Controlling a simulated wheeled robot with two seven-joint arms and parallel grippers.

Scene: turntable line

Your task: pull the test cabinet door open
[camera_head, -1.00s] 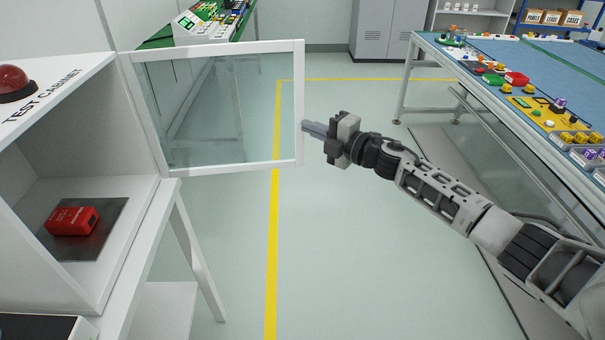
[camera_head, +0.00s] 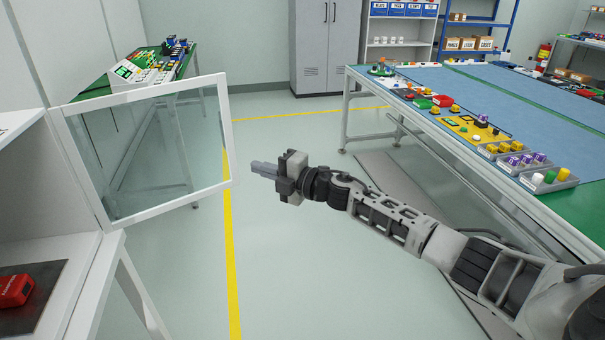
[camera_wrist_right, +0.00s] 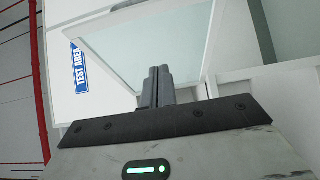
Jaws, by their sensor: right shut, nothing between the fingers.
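The test cabinet (camera_head: 60,240) stands at the left in the head view, only partly in frame. Its glass door with a white frame (camera_head: 229,125) is swung open and stands out from the cabinet front. My right gripper (camera_head: 264,169) is shut and empty, a little to the right of the door's free edge and apart from it in the head view. In the right wrist view the shut fingers (camera_wrist_right: 157,88) point toward the door frame (camera_wrist_right: 211,45). A red device (camera_head: 15,290) lies on a dark plate inside the cabinet. My left gripper is not in view.
A long blue-topped table (camera_head: 440,85) with several coloured parts and trays runs along the right. A green bench (camera_head: 90,95) stands behind the door. A grey locker (camera_head: 325,50) is at the back. The floor between cabinet and table is clear, with a yellow line.

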